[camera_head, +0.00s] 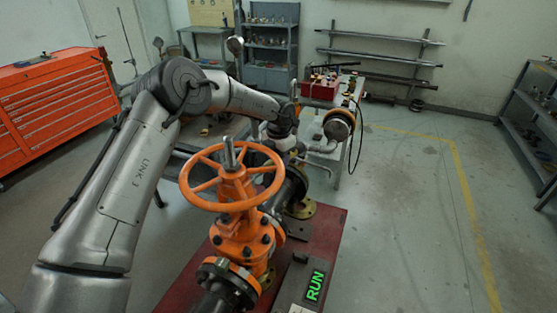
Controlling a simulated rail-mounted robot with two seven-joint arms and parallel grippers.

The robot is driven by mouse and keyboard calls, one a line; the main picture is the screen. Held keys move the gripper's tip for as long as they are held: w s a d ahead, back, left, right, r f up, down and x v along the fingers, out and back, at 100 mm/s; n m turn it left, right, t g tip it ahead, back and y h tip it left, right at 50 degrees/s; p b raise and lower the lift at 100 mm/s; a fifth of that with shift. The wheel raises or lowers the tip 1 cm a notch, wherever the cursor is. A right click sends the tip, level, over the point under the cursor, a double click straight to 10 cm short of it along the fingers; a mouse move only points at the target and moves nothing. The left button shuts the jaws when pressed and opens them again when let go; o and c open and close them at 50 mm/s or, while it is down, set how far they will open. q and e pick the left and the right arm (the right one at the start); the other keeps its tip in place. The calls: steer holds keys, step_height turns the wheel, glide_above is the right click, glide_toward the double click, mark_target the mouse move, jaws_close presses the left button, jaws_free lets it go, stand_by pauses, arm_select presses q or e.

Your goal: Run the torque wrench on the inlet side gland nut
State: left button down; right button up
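An orange gate valve (241,238) with a spoked orange handwheel (216,207) stands upright on a dark red base (331,222). Its gland area below the wheel is mostly covered by the wheel, and I cannot make out the inlet side gland nut. My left arm comes in from the left and passes behind the handwheel. Its gripper (283,140) is at the far side of the valve, near the pipework, small and dark; its fingers and anything in them are unclear. I cannot pick out a torque wrench. My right gripper is not in view.
A workbench (354,92) behind the valve carries a red box (320,88) and small parts. A round orange-rimmed part (338,124) stands by the pipework. A green RUN display (314,286) is on the base. An orange tool chest (55,105) is at left. Floor at right is clear.

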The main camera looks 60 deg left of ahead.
arm_select(q)
steer(key=shift+r, duration=0.2)
steer(key=shift+r+p, duration=0.7)
steer(key=shift+r, duration=0.7)
